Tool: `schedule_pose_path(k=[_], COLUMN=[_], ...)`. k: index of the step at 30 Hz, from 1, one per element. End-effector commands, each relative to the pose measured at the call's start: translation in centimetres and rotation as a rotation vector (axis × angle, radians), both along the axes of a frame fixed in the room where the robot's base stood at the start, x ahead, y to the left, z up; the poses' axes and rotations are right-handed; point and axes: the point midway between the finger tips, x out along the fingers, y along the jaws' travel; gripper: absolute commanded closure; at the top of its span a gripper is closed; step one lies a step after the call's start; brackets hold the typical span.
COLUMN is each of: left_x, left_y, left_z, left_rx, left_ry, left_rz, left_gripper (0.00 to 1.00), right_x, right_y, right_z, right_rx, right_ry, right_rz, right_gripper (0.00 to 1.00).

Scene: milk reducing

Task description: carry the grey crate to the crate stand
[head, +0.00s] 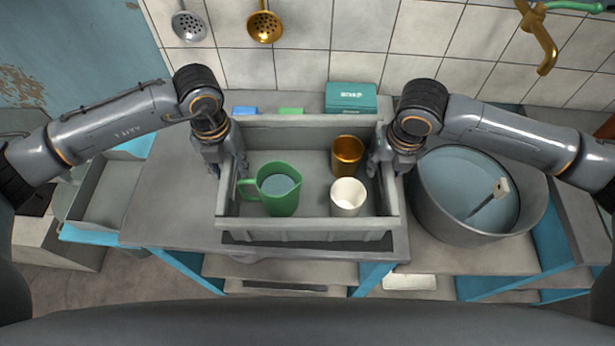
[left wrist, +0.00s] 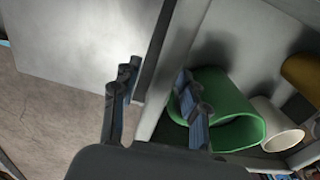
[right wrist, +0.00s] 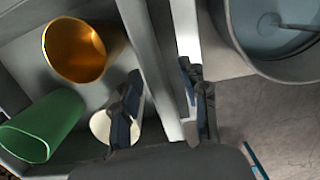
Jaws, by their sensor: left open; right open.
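The grey crate (head: 310,231) stands upright on a grey worktop in the middle of the head view. It holds a green jug (head: 281,190) with bluish liquid, a copper cup (head: 347,153) and a cream cup (head: 348,196). My left gripper (head: 227,170) is open at the crate's left wall, and the left wrist view shows the wall (left wrist: 168,58) between its fingers. My right gripper (head: 386,168) is open at the right wall, and the right wrist view shows the wall (right wrist: 152,62) between its fingers. I cannot tell which surface is the crate stand.
A large grey pot (head: 440,205) with liquid stands close to the crate's right. A grey tray (head: 105,190) is at the left. A teal box (head: 351,97) stands behind the crate. The worktop (head: 165,205) is clear left of the crate.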

Motion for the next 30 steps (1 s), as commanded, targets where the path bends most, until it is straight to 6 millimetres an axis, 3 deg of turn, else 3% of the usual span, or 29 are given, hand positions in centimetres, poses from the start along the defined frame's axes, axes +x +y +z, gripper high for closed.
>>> schedule_pose_path(k=[6,13,30], left_x=[0.0,0.01,0.09], left_y=[-0.01,-0.01,-0.03], left_z=[-0.01,0.01,0.48], left_rx=[0.0,0.0,-0.001], left_ry=[0.0,0.0,-0.003], left_rz=[0.0,0.0,0.0], left_gripper=[0.56,1.0,1.0], right_x=[0.0,0.01,0.09], right_y=[0.02,0.03,0.04], right_z=[-0.01,0.01,0.48], right_rx=[0.0,0.001,0.002], right_ry=[0.0,0.0,-0.003], right_rz=[0.0,0.0,-0.001], right_gripper=[0.56,1.0,1.0])
